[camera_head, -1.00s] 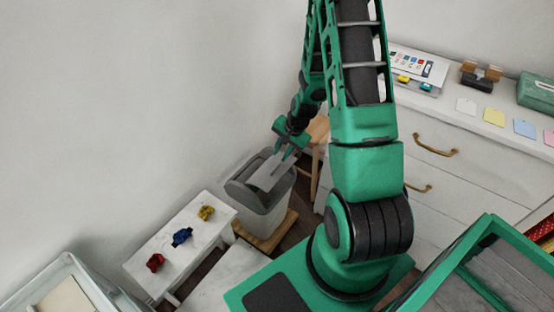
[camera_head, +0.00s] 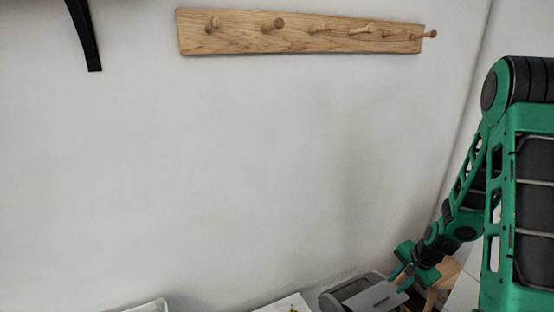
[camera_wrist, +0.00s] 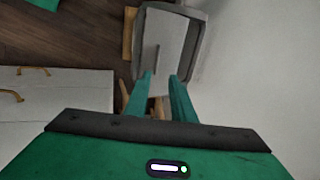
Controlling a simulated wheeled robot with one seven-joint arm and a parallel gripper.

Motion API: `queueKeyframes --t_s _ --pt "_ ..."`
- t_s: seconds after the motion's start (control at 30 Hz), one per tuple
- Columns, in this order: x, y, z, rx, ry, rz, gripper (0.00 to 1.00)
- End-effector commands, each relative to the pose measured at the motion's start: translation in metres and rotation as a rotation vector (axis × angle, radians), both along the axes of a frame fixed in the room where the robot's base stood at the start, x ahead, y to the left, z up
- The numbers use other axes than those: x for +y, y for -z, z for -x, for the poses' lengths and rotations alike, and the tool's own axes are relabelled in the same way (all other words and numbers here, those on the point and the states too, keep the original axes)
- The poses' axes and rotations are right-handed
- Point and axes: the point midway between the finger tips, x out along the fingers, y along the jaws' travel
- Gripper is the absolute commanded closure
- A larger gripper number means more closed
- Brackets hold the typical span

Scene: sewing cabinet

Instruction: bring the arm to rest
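My gripper (camera_head: 400,279) is low at the right of the head view, at the end of my green arm, just by the grey bin (camera_head: 340,294). In the wrist view my gripper (camera_wrist: 161,77) shows two green fingers apart, with nothing held between them. The bin (camera_wrist: 203,28) lies beyond the fingertips there, with a light grey lid panel (camera_wrist: 172,40) and a dark slit in it. I cannot tell how far the fingertips are from the lid.
A wooden peg rail (camera_head: 300,34) is on the wall, with a black bracket (camera_head: 85,35) at upper left. A wooden stool (camera_head: 440,280) stands beside the bin. White drawers (camera_wrist: 60,100) with brass handles are at left in the wrist view. The wall bounds the right.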

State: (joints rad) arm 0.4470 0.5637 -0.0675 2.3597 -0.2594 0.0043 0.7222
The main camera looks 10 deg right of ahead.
Motion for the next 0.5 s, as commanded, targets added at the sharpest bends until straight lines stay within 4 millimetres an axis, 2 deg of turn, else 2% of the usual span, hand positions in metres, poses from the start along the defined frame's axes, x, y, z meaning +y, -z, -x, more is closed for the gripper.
queueKeyframes --t_s 0.17,0.5 --pt "-0.004 -0.048 0.018 0.029 -0.104 0.067 0.77" --pt "-0.004 -0.146 0.085 0.123 -0.313 0.178 0.77"
